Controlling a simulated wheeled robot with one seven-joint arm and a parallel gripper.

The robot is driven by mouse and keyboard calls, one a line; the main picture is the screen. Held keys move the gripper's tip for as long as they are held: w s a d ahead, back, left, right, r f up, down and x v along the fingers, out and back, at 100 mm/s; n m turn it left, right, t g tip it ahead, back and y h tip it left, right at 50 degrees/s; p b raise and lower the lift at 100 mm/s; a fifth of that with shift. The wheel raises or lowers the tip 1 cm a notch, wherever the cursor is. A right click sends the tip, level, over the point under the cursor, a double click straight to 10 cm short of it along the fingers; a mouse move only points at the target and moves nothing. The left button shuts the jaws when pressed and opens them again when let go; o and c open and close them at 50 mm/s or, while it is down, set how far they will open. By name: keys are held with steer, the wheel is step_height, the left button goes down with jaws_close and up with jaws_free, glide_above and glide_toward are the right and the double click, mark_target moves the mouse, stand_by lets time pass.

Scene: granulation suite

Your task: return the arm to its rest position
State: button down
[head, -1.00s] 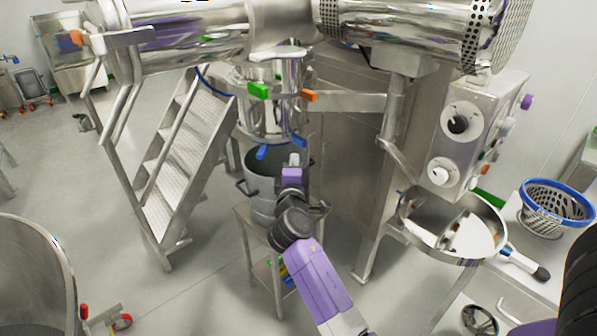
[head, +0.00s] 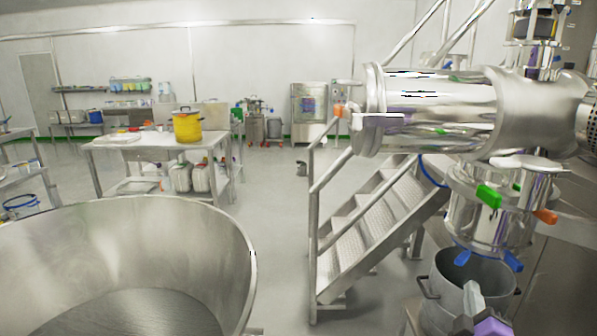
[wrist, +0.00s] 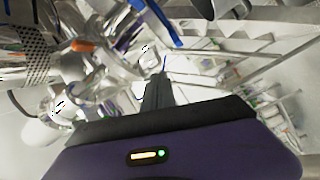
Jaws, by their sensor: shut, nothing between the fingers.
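My gripper (head: 472,296) shows at the bottom right of the head view, a grey tip with a purple body below it. It appears in front of the steel pot (head: 437,300), and I cannot tell how far apart they are. In the wrist view the dark fingers (wrist: 158,88) are together and hold nothing. Most of my arm is outside the head view.
A vessel outlet with blue clamps (head: 487,259) hangs above the pot. Metal steps (head: 370,232) stand left of it. A large steel bowl (head: 232,245) fills the lower left. A yellow pot (head: 187,128) stands on a table behind. Open floor lies between.

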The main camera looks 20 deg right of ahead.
steer(key=s+a+f+t+y, duration=0.1)
steer(key=s+a+f+y, duration=0.2)
steer(key=a, duration=0.4)
steer(key=s+a+m+t+y, duration=0.1)
steer(key=s+a+t+y, duration=0.1)
steer(key=s+a+y, duration=0.3)
steer(key=s+a+f+t, duration=0.1)
steer(key=s+a+f, duration=0.15)
steer(key=a, duration=0.55)
steer(key=s+a+m+g+y, duration=0.1)
steer(key=s+a, duration=0.2)
steer(key=s, duration=0.4)
steer(key=s+a+f+m+g+y, duration=0.1)
steer(key=s+a+y, duration=0.1)
steer(key=s+a, duration=0.2)
steer(key=s+a+m+g+y, duration=0.1)
steer(key=s+a, duration=0.3)
steer(key=s, duration=0.6)
steer(key=shift+f+y, duration=0.2)
steer(key=shift+y, duration=0.2)
